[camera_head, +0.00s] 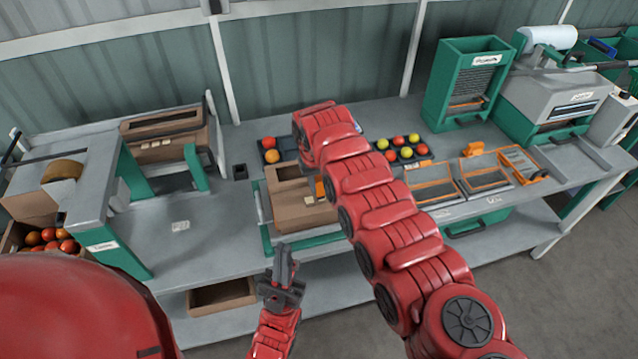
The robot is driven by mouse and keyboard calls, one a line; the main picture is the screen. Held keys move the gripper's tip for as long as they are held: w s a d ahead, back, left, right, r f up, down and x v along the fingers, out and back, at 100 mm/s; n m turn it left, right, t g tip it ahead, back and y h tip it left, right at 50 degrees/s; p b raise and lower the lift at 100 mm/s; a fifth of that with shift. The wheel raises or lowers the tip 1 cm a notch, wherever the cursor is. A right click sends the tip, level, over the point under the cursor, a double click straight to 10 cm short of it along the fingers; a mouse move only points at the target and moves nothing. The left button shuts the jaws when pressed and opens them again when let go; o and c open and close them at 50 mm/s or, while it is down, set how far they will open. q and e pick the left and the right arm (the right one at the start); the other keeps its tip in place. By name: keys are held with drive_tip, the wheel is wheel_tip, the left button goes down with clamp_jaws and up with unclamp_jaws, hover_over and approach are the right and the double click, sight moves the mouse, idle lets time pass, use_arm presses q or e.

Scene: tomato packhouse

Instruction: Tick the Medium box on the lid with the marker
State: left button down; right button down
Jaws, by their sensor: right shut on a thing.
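A brown cardboard carton (291,211) sits at the front middle of the bench, on a green-edged stand (266,228). My right arm crosses in front of the carton's right side, and its bent end is above the back of the carton. My right gripper's fingers are hidden behind that arm. The marker cannot be made out. A small orange patch shows beside the arm at the carton, too small to identify. No printed Medium box is legible on the carton. My left gripper (284,266) is in front of the bench edge, below the carton, with its fingers close together and nothing between them.
Dark trays of tomatoes stand behind the carton, at left (272,157) and right (402,152). Orange-framed trays (434,182) lie to the right. A green dispenser (465,82) stands at the back. A grey-green stand (118,232) is at left; the bench between it and the carton is mostly clear.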

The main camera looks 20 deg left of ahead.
sight(319, 177)
drive_tip(key=shift+f+b, duration=0.35)
idle(0.3)
drive_tip(key=shift+s+p, duration=0.1)
drive_tip(key=shift+p, duration=0.2)
drive_tip(key=shift+r+p, duration=0.45)
drive_tip(key=shift+r, duration=0.45)
wheel_tip(319, 177, up, 2)
drive_tip(key=shift+r, duration=1.15)
